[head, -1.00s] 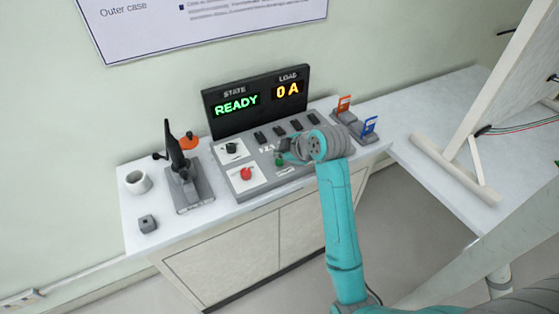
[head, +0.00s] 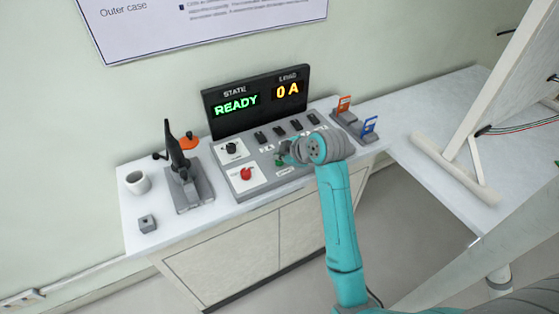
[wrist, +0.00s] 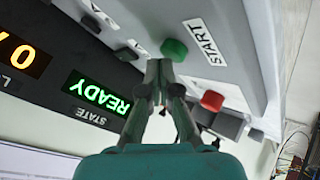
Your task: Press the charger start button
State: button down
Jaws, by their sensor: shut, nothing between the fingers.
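The green start button (wrist: 174,49) stands out from the grey control panel in the wrist view, beside a white label (wrist: 206,41) reading START. My gripper (wrist: 161,68) is shut and empty. Its fingertips are right by the green button and overlap its lower edge in the picture; I cannot tell whether they touch it. In the head view my gripper (head: 284,152) is over the front part of the console (head: 262,146), where it and my wrist hide part of the panel. The display (head: 237,104) reads READY and 0 A.
A red knob (head: 246,173) on a white plate and a black knob (head: 231,148) sit left of my gripper. Several black switches line the panel behind it. A lever stand (head: 190,190), a white cup (head: 137,182) and orange and blue hinged parts stand on the bench.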

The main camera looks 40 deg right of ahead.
aim_at(281, 163)
jog(key=shift+f, duration=0.4)
dwell(0.3)
jog(key=shift+r, duration=0.9)
jog(key=shift+r, duration=2.5)
jog(key=shift+s, duration=0.15)
